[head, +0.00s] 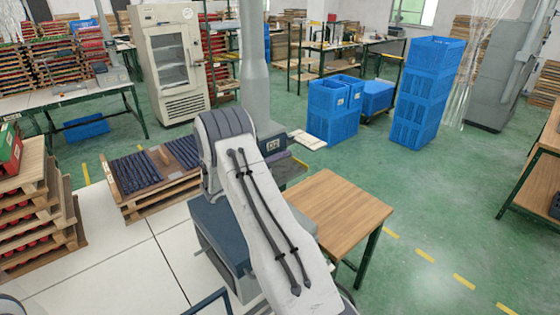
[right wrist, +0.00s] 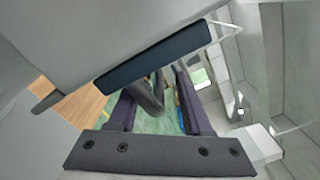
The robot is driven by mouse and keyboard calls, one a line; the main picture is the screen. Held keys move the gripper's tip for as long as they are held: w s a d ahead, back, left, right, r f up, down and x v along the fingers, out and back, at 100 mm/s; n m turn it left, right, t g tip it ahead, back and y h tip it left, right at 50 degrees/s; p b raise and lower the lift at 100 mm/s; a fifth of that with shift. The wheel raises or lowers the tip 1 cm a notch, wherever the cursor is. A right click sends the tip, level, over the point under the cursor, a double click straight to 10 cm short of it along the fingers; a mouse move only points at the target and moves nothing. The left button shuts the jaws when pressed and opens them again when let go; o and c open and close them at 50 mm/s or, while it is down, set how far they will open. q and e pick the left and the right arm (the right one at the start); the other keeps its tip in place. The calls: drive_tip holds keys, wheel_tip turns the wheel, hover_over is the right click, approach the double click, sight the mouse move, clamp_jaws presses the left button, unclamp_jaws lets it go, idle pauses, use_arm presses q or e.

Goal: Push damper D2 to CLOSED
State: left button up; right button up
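A vertical grey duct (head: 253,60) stands in the upper middle of the head view. A dark plate lettered D2 (head: 273,146) shows at its lower part, just right of my white right arm. My arm hides most of what lies behind it, and the damper's position cannot be read. In the right wrist view, my right gripper (right wrist: 157,86) has its two dark fingers apart. A dark grey curved bar (right wrist: 150,98), perhaps the damper's handle, shows between them; contact cannot be told. A dark blue-grey strip (right wrist: 155,56) crosses just beyond the fingers. My left gripper is out of view.
A wooden-topped table (head: 340,208) stands right of my arm. A pallet with dark slats (head: 140,172) and stacked pallets (head: 40,225) are at left. Blue crates (head: 425,95) stand behind. Green floor (head: 450,200) is open at right.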

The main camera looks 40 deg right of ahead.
drive_tip(key=shift+f, duration=0.1)
drive_tip(key=shift+a+f, duration=0.1)
drive_tip(key=shift+a, duration=0.05)
drive_tip(key=shift+a+b, duration=0.3)
drive_tip(key=a+b, duration=0.3)
drive_tip(key=a, duration=0.6)
drive_tip(key=shift+w+a+b, duration=0.35)
drive_tip(key=shift+w+b, duration=0.05)
drive_tip(key=shift+w, duration=0.05)
